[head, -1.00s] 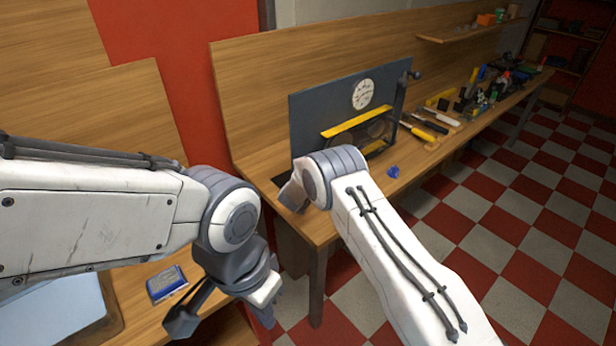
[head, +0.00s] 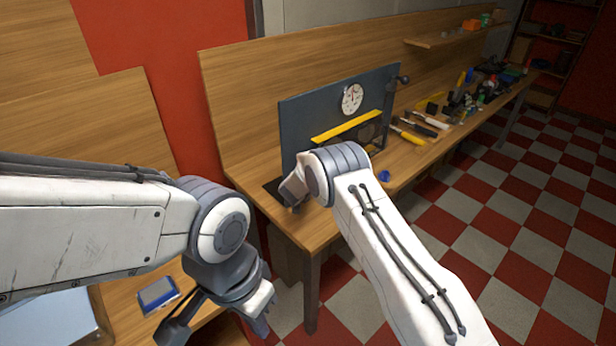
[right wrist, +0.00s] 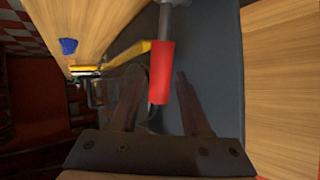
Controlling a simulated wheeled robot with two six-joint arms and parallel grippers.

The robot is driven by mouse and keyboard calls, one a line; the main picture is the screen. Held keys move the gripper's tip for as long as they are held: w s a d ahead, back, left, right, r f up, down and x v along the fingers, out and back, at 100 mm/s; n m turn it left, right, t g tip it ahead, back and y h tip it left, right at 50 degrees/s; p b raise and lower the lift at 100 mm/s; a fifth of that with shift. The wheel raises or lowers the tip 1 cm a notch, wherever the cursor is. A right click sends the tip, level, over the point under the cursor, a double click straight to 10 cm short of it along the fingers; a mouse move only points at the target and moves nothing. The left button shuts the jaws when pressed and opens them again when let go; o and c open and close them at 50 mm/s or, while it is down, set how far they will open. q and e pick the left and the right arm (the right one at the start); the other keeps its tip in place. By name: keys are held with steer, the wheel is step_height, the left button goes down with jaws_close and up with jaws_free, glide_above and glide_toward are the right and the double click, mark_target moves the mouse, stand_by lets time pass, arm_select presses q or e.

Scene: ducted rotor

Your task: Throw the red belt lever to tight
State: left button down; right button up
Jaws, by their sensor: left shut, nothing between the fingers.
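The red lever handle (right wrist: 162,72) shows in the right wrist view, on a grey shaft entering from the top. My right gripper (right wrist: 158,78) is open, with its two fingers on either side of the handle's free end and a visible gap on each side. I cannot tell the depth between them. In the head view the lever and the right fingers are hidden behind my right wrist. The dark panel (head: 300,115) carries a white dial (head: 351,98) and a yellow bar (head: 347,126). My left gripper (head: 258,318) is shut and empty, low at the left, far from the panel.
A blue object (head: 385,175) lies on the wooden bench (head: 400,178) in front of the panel. Screwdrivers (head: 408,136) and several tools lie further right. A blue-grey box (head: 158,294) rests on the near left table. The checkered floor is clear.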

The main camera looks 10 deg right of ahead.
steer(key=shift+s, duration=0.1)
steer(key=b+v, duration=0.2)
steer(key=v, duration=0.8)
steer(key=shift+r+b, duration=0.2)
steer(key=shift+b, duration=0.2)
steer(key=shift+s+a, duration=0.1)
steer(key=shift+c, duration=0.4)
